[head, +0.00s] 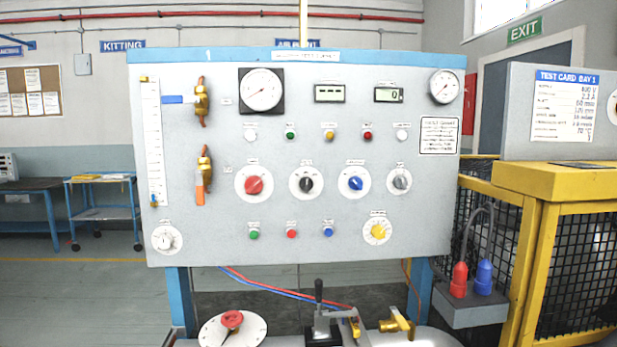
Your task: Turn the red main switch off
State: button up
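A red rotary knob (254,185) sits on a round white dial at the left of the knob row on the grey panel (330,245). Its grip looks tilted, but its label and setting are too small to read. Another red knob (232,319) stands on a large white dial below the panel, at the bottom of the head view. I cannot tell from the labels which one is the main switch. My gripper is not in view, and nothing covers either red knob.
Black (306,183), blue (355,184) and grey (400,181) knobs share the row. A yellow knob (377,231) and small push buttons sit below. A black-handled lever (319,292) and brass valve (397,325) stand below the panel. A yellow mesh cage (575,270) stands right.

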aim_at(253, 184)
jog(key=i+j, duration=0.1)
jog(key=j, duration=0.35)
jog(key=i+j, duration=0.1)
jog(key=j, duration=0.35)
jog(key=i+j, duration=0.15)
jog(key=j, duration=0.3)
